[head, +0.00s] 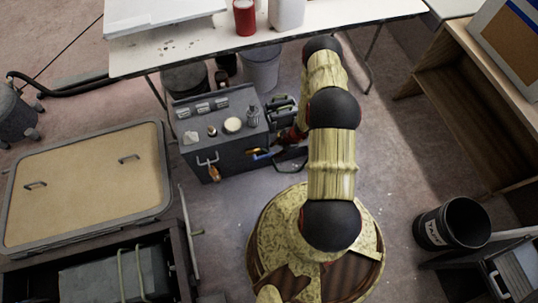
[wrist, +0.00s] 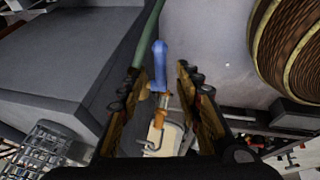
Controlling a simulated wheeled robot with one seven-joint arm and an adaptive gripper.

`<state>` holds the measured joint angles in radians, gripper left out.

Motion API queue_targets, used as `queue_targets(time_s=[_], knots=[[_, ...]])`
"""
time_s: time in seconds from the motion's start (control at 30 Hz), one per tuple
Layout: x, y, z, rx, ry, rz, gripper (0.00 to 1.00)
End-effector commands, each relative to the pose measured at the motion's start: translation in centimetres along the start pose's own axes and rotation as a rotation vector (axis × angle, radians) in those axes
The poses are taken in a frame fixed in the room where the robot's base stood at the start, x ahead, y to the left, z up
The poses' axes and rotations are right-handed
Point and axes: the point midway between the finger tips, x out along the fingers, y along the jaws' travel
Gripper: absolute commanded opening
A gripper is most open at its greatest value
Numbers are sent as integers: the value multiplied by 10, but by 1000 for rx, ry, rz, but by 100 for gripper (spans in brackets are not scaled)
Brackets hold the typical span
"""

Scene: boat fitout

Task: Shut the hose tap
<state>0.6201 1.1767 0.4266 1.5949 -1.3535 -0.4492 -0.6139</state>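The hose tap has a blue lever (wrist: 160,62) and an orange-brass body (wrist: 158,120). In the wrist view the lever stands lengthwise between the fingers of my gripper (wrist: 158,78). My gripper is open, with one finger on each side of the tap, and a gap shows between each finger and the lever. In the head view the blue lever (head: 262,155) shows low on the right side of a dark grey cabinet (head: 232,160). My arm partly hides that area. A green hose (wrist: 148,35) runs beside the lever.
The cabinet carries small items on top and an orange-handled fitting (head: 214,173) on its front. A white table (head: 180,55) stands behind. A black bucket (head: 460,225) stands at right, and a tan-topped hatch (head: 85,185) lies left. Floor between is mostly clear.

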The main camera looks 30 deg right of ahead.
Motion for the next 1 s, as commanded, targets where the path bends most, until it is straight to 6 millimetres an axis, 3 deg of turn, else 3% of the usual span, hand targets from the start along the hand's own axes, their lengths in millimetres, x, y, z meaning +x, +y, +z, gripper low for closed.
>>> queue_targets(time_s=[0.4,0.83,1.0], knots=[[62,-2,1,3,-2,-2,34],[70,-1,1,4,-3,-1,34],[70,-1,1,5,-3,-1,25]])
